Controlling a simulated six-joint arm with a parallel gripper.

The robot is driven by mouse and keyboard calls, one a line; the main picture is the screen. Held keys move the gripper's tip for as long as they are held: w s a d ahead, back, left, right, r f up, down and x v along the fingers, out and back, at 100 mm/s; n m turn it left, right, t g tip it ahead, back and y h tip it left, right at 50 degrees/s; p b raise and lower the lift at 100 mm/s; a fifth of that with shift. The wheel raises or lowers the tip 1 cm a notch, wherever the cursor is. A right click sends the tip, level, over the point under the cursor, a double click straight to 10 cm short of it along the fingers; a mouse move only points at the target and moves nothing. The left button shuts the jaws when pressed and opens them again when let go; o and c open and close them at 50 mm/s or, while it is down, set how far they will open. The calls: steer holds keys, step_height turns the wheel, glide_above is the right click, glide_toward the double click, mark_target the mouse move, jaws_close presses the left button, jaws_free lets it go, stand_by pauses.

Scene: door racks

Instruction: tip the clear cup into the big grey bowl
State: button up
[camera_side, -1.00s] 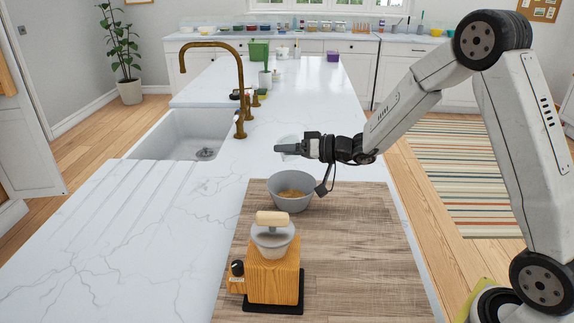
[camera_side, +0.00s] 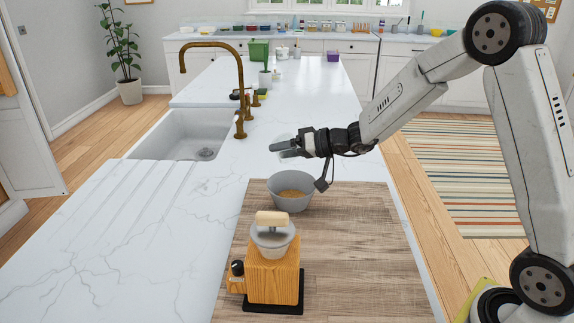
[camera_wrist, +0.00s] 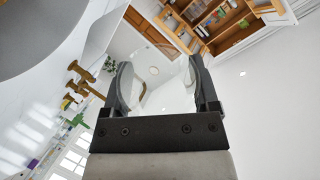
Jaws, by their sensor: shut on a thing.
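The big grey bowl (camera_side: 291,204) stands upright on the wooden board, with a brown, grainy content (camera_side: 291,193) in it. My gripper (camera_side: 284,147) is above the bowl, turned on its side. In the wrist view my gripper (camera_wrist: 160,88) has its two fingers on either side of the see-through clear cup (camera_wrist: 155,75), shut on it. In the side view the cup is very faint and mostly hidden by the fingers. Whether anything is still in the cup cannot be seen. A large grey curved shape (camera_wrist: 35,35) fills the upper left of the wrist view, probably the bowl.
A wooden grinder (camera_side: 272,275) with a pale handle stands on the board (camera_side: 350,250) in front of the bowl. A brass tap (camera_side: 240,85) and a sink (camera_side: 185,135) lie to the left. The board's right side is clear.

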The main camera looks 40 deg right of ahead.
steer(key=shift+s+a+r+m+g+h, duration=0.15)
steer(key=shift+a+m+g+h, duration=0.2)
steer(key=shift+m+g, duration=0.35)
steer(key=m, duration=0.1)
steer(key=m+h, duration=0.1)
steer(key=shift+r+m+g, duration=0.2)
steer(key=shift+m+g, duration=0.1)
steer(key=shift+g, duration=0.1)
steer(key=shift+d+r+m+h, duration=0.15)
steer(key=shift+r+m+h, duration=0.1)
steer(key=shift+m, duration=0.55)
steer(key=shift+w+d+r+m+g+h, duration=0.1)
steer(key=shift+d+r+m+g+h, duration=0.15)
steer(key=shift+m, duration=0.5)
steer(key=shift+w+d+r+m+g+h, duration=0.15)
steer(key=shift+r+m+g+h, duration=0.15)
steer(key=shift+m, duration=0.45)
steer(key=shift+r+m, duration=0.15)
steer(key=shift+m, duration=0.35)
